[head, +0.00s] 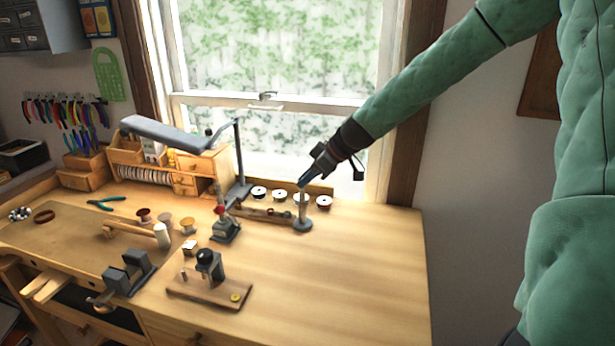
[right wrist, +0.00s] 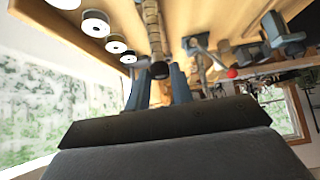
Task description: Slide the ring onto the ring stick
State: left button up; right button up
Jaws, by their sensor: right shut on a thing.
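The ring stick (head: 302,208) stands upright on a round grey base near the back of the wooden bench, below the window. It also shows in the right wrist view (right wrist: 152,25), running down toward my fingers, with a dark end close to them. My right gripper (head: 304,182) is just above the top of the stick in the head view. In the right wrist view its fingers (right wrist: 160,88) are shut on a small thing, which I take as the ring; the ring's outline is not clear. Whether it touches the stick cannot be told. My left gripper is not in view.
Several white-topped spools (head: 259,193) stand behind the stick along the bench's back edge. A lamp (head: 165,134) and a small red-topped tool (head: 222,211) are to its left. A wooden block with a metal tool (head: 210,284) is nearer. The right front of the bench (head: 350,280) is clear.

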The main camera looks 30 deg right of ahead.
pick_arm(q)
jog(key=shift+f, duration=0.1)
pick_arm(e)
jog(key=shift+f, duration=0.25)
jog(key=o, duration=0.9)
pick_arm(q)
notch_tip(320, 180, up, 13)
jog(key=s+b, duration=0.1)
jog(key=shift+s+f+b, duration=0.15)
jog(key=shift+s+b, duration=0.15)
pick_arm(e)
jog(key=shift+v, duration=3.9)
